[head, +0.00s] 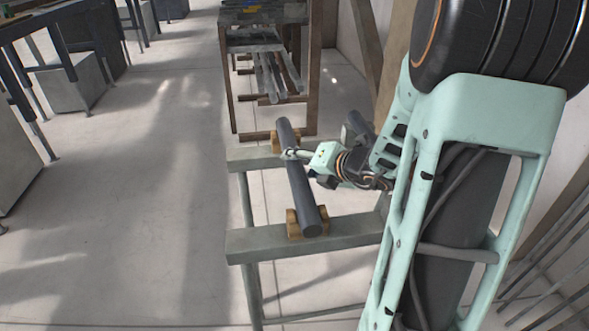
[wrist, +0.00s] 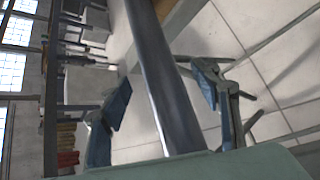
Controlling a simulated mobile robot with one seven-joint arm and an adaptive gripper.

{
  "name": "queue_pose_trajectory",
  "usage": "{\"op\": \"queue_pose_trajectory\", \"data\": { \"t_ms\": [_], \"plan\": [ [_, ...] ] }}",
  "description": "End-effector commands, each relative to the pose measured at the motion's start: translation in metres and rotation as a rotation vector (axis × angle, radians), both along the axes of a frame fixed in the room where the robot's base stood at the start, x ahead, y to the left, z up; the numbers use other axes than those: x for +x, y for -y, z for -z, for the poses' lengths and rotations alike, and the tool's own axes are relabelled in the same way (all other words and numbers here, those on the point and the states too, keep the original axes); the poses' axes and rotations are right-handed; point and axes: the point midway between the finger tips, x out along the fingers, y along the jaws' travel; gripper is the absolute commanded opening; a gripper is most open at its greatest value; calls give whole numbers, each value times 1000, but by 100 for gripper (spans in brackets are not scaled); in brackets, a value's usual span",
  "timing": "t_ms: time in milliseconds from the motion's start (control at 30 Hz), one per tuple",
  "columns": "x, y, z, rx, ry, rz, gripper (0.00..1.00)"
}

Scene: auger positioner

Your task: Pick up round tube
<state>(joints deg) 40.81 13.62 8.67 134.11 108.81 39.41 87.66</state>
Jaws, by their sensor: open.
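The round tube (head: 300,185) is a dark grey cylinder lying across two wooden cradles (head: 307,221) on a metal stand. My gripper (head: 290,153) is at the tube's upper half in the head view, coming from the right. In the wrist view the tube (wrist: 163,80) runs between the two open fingers (wrist: 160,105), with one finger on each side. Gaps show between the tube and both fingers there. The tube's lower end in the wrist view is hidden behind my gripper body.
The stand's grey crossbars (head: 345,234) lie under the cradles. A brown rack (head: 228,85) with metal bars stands behind. Workbenches (head: 60,55) are at the far left. Open floor (head: 150,190) lies left of the stand.

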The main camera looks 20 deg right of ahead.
Motion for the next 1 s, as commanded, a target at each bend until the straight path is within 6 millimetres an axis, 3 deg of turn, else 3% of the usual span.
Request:
{"op": "queue_pose_trajectory", "data": {
  "t_ms": [133, 333, 867, 1000],
  "plan": [
    [15, -4, 12, 1, 0, 1, 57],
    [16, -4, 10, -1, -1, 1, 57],
    [16, -4, 11, -1, -1, 1, 0],
    [16, -4, 11, 0, -1, 1, 0]
  ]
}}
